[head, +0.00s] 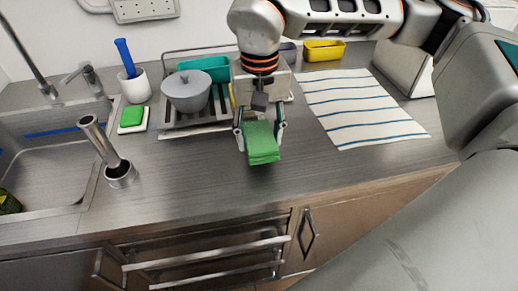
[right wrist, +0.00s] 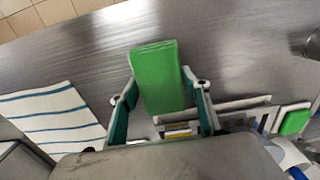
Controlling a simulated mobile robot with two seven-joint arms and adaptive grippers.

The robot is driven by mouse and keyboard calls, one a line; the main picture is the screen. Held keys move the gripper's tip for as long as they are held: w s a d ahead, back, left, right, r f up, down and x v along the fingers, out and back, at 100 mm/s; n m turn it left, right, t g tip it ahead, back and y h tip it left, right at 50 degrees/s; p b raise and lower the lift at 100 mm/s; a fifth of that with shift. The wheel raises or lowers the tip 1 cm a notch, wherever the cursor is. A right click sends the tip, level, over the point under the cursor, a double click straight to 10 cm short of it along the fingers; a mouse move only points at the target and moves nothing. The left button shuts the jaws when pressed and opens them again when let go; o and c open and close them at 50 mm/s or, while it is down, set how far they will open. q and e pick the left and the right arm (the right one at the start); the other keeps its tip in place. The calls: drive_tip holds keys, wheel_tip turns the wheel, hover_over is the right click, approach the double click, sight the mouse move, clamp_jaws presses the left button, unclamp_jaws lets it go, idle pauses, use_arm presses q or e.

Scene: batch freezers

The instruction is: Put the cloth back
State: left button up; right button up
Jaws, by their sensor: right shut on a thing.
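The green folded cloth (head: 262,144) is between the fingers of my right gripper (head: 260,130) above the counter, in front of the dish rack. My right gripper is shut on it. In the right wrist view the cloth (right wrist: 157,75) sticks out beyond the fingertips of the gripper (right wrist: 160,95). My left gripper is not in view.
A green sponge (head: 131,116) lies on a white holder by the sink (head: 50,160). A dish rack (head: 195,127) with a grey pot (head: 187,92) stands behind. A striped towel (head: 360,108) lies at right. A metal cylinder (head: 120,175) stands at the counter's front left. Front counter is clear.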

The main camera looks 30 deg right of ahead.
sight(259, 137)
drive_tip(key=shift+f, duration=2.15)
drive_tip(key=shift+f, duration=0.15)
drive_tip(key=o, duration=1.1)
wheel_tip(259, 137, up, 12)
drive_tip(key=shift+r+p, duration=0.2)
drive_tip(key=shift+p, duration=0.2)
